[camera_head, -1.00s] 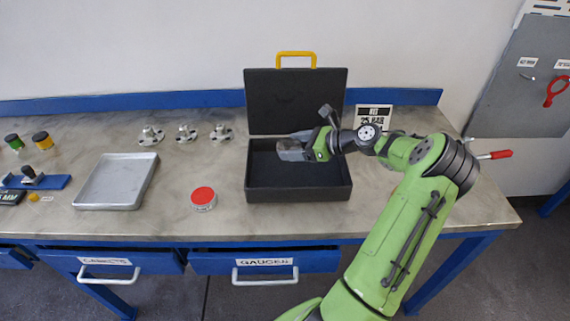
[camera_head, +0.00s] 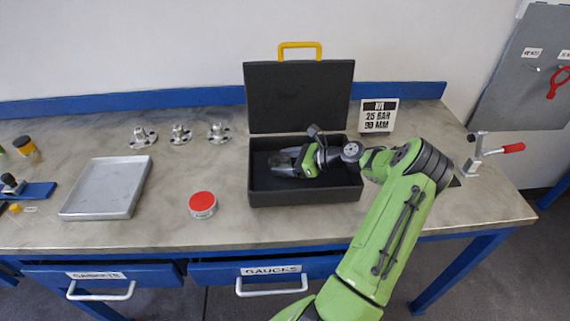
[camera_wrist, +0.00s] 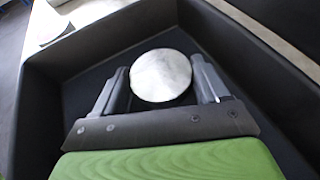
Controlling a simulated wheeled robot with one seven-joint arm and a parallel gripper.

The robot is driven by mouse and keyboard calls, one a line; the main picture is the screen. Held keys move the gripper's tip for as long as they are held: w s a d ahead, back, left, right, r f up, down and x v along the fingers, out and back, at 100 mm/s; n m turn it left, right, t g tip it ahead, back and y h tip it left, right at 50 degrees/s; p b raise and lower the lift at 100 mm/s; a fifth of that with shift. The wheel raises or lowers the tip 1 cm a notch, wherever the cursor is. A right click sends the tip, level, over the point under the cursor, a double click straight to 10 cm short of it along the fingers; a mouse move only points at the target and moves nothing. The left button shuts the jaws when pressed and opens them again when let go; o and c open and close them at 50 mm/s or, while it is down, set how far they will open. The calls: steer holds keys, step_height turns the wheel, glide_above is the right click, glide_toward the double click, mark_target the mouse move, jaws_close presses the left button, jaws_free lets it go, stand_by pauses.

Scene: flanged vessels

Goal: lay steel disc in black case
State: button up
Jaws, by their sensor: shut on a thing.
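The black case (camera_head: 259,197) stands open on the bench with its lid upright at the back; its walls also surround the wrist view (camera_wrist: 38,95). My gripper (camera_head: 284,163) is down inside the case, left of its middle. In the wrist view my gripper (camera_wrist: 163,80) is shut on the steel disc (camera_wrist: 161,75), a round, pale, flat disc held between the two fingers. The dark case floor shows beyond the disc. I cannot tell whether the disc touches the floor. In the head view the disc is not clearly made out.
A red-topped round tin (camera_head: 203,204) stands left of the case. A grey tray (camera_head: 106,188) lies farther left. Several flanged metal fittings stand behind, including one (camera_head: 180,134). A white sign (camera_head: 378,116) is behind the case at right. A red-handled clamp (camera_head: 495,150) is at the right edge.

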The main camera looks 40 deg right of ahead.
steer(key=shift+r, duration=0.1)
steer(key=o, duration=1.6)
steer(key=p+v, duration=0.3)
steer(key=v, duration=0.9)
